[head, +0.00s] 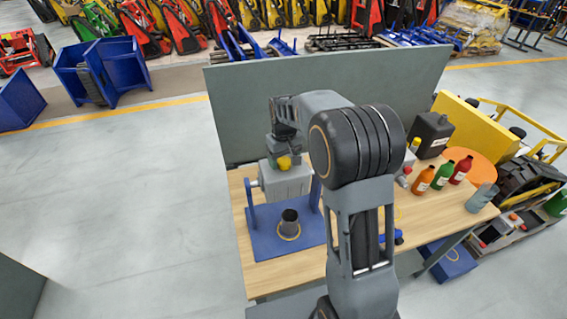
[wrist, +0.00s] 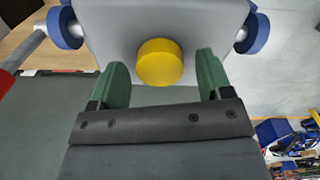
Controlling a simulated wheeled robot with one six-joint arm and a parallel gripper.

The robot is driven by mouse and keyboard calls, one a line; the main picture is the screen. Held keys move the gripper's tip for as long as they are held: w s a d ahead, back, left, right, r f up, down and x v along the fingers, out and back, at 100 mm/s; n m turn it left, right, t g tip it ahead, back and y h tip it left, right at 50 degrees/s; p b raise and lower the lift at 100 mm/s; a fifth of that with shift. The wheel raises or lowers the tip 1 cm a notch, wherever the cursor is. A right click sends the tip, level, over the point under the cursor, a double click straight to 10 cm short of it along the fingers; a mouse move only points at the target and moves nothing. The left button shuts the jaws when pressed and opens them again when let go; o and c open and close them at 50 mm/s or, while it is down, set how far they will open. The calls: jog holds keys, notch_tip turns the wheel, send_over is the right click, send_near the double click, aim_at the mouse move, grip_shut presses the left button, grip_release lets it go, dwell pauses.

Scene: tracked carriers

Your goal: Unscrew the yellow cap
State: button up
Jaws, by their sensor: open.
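The yellow cap (wrist: 160,62) sits on the face of a grey container (wrist: 110,25) in the wrist view. It also shows in the head view (head: 284,163), on the grey container (head: 285,182) held in a blue stand (head: 262,235) on the table. My gripper (wrist: 156,75) is open, with its green fingers on either side of the cap. Gaps show between the fingers and the cap. Whether the fingertips reach as deep as the cap is hard to tell. My arm hides part of the table in the head view.
A dark cup (head: 289,224) stands on the blue base below the container. Bottles in orange (head: 424,180), green (head: 443,174) and red (head: 462,169), plus a black canister (head: 430,135), stand at the right of the table (head: 455,215). A grey panel (head: 240,110) rises behind.

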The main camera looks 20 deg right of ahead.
jog(key=m, duration=1.3)
jog(key=shift+m, duration=0.4)
jog(key=m, duration=1.2)
jog(key=shift+m, duration=0.4)
jog(key=c, duration=0.8)
jog(key=n, duration=0.6)
jog(key=shift+n, duration=0.4)
jog(key=n, duration=0.3)
